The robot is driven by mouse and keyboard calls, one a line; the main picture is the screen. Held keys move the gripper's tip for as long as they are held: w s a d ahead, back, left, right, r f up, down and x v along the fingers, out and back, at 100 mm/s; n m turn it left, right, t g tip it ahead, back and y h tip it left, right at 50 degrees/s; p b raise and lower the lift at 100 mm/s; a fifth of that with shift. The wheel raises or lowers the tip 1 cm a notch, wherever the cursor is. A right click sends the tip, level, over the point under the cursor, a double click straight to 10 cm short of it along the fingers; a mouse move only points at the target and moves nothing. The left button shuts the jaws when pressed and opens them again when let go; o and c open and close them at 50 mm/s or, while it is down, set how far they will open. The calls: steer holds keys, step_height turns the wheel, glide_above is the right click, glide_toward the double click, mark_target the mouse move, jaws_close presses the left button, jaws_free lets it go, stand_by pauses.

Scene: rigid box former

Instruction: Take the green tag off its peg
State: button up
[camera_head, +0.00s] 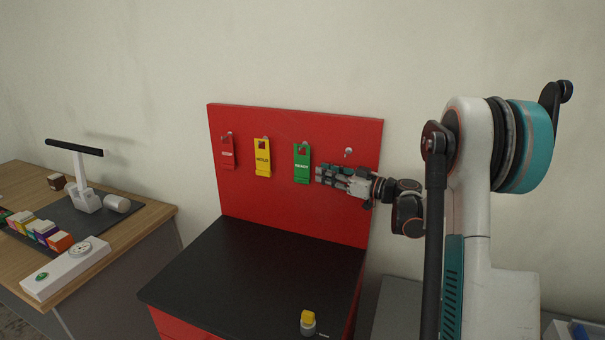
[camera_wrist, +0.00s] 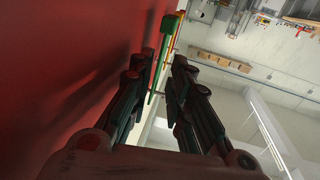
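The green tag (camera_head: 302,165) hangs from a peg on the upright red panel (camera_head: 270,205), third from the left. My gripper (camera_head: 320,174) is level with the tag's lower half, just to its right, with its fingers pointing left along the panel. In the wrist view, the green tag (camera_wrist: 166,32) shows edge-on, ahead of and partly between the fingers of my gripper (camera_wrist: 162,62). The fingers are apart, with a gap between the tag and the right finger. I cannot tell whether the left finger touches the tag.
A yellow tag (camera_head: 262,158) and a red tag (camera_head: 227,153) hang further left on the panel. An empty peg (camera_head: 348,153) stands out above my gripper. The black top (camera_head: 250,265) below is mostly clear, with a small yellow-topped object (camera_head: 308,322) at its front.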

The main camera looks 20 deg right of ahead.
mark_target(307, 169)
steer(key=shift+b+x, duration=0.55)
steer(key=shift+x, duration=2.65)
steer(key=shift+s+a, duration=0.1)
jaws_close()
